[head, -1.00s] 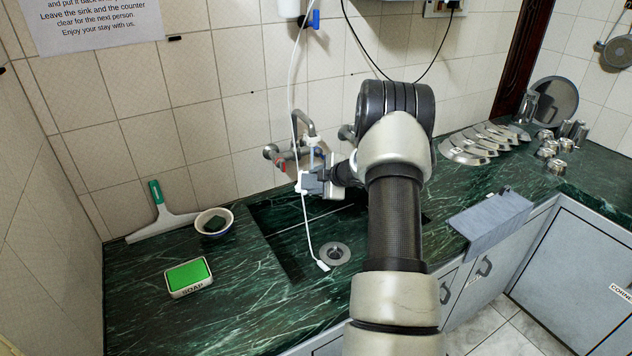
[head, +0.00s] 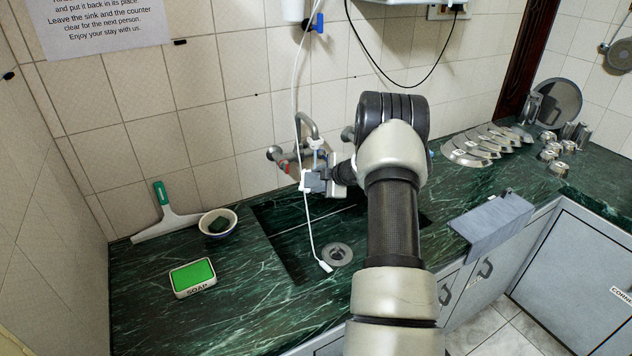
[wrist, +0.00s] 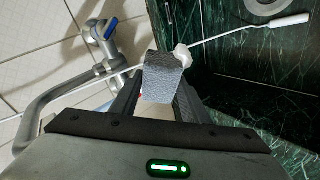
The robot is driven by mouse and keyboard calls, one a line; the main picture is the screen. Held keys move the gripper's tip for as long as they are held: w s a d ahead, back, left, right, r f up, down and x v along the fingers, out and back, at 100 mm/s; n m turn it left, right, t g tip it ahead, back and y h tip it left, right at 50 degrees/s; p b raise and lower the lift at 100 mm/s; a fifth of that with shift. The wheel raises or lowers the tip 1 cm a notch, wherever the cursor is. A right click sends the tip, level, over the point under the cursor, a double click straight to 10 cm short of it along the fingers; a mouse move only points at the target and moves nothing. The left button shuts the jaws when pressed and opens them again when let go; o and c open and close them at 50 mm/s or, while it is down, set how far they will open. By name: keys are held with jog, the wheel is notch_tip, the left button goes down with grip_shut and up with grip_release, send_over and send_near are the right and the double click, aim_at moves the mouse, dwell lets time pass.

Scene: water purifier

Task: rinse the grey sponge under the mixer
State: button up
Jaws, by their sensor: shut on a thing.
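The grey sponge (wrist: 163,78) is a speckled block held between the fingers of my gripper (wrist: 155,95) in the wrist view. In the head view the sponge (head: 314,181) shows small at the end of my gripper (head: 328,180), above the back of the sink. The mixer (head: 305,128) is on the tiled wall just behind, with a red-marked handle. In the wrist view the mixer's curved metal pipe and blue-marked handle (wrist: 108,30) are left of the sponge. I see no running water.
A thin white hose (head: 308,225) hangs past the sponge, its end by the sink drain (head: 338,254). A bowl with a dark pad (head: 218,224), a green soap box (head: 193,277) and a squeegee (head: 165,215) stand left. A grey cloth (head: 494,226) hangs over the front edge.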

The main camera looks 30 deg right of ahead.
jog(key=shift+s+d, duration=0.2)
jog(key=shift+d, duration=0.3)
jog(key=shift+s+a+f, duration=0.1)
jog(key=shift+s+a, duration=0.05)
jog(key=shift+s, duration=0.35)
jog(key=s+a+b, duration=0.2)
jog(key=s+b, duration=0.1)
jog(key=s, duration=0.2)
jog(key=shift+s+a, duration=0.2)
jog(key=shift+s, duration=0.1)
dwell(1.0)
jog(key=s+r, duration=0.1)
jog(key=s+a+r, duration=0.1)
jog(key=s+r, duration=0.1)
jog(key=shift+s+a+r, duration=0.1)
jog(key=shift+s+a, duration=0.15)
jog(key=shift+s, duration=0.05)
jog(key=shift+a, duration=0.1)
dwell(0.7)
